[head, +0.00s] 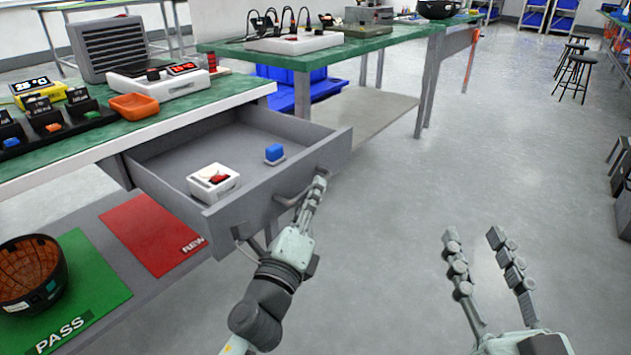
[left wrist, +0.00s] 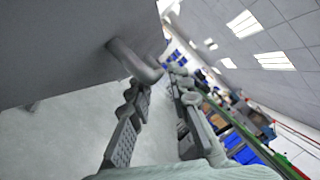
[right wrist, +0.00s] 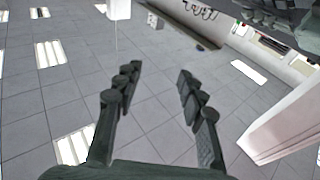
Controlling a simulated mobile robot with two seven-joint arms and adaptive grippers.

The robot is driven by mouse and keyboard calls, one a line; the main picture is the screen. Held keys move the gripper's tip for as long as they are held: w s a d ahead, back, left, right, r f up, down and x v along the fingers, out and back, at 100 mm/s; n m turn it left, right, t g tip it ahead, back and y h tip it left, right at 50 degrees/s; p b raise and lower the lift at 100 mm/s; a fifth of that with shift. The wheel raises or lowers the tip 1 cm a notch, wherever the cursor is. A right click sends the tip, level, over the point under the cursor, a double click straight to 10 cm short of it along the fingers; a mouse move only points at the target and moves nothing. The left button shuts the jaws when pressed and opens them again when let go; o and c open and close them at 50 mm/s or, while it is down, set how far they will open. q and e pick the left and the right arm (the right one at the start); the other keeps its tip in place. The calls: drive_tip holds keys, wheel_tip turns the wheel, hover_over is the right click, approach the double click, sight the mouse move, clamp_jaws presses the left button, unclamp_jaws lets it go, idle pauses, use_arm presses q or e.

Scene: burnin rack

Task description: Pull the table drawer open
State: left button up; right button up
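The grey table drawer (head: 285,172) is pulled out from under the green-topped table at the left, with its inside showing. Its bar handle (head: 296,192) is on the front panel. It also shows in the left wrist view as a curved grey handle (left wrist: 136,62). My left gripper (head: 316,190) is at the handle, its fingertips on either side of the bar and closed in on it; the exact contact is partly hidden. In the left wrist view its fingers (left wrist: 160,82) flank the handle's end. My right gripper (head: 473,236) is open and empty over the floor, away from the drawer.
In the drawer lie a white box with a red part (head: 213,183) and a blue block (head: 275,153). An orange tray (head: 134,106) and instruments stand on the tabletop (head: 165,125). Below are a red mat (head: 150,230), a green mat (head: 95,275) and a dark bowl (head: 30,275).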

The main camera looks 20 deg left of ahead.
use_arm(q)
drive_tip(key=shift+x, duration=1.1)
use_arm(e)
drive_tip(key=shift+w+d+f+g, duration=0.2)
drive_tip(key=shift+f+g, duration=0.05)
drive_tip(key=shift+f, duration=0.35)
drive_tip(key=shift+w+d+f+g, duration=0.15)
drive_tip(key=shift+f+g, duration=0.1)
drive_tip(key=shift+f, duration=0.3)
use_arm(q)
clamp_jaws()
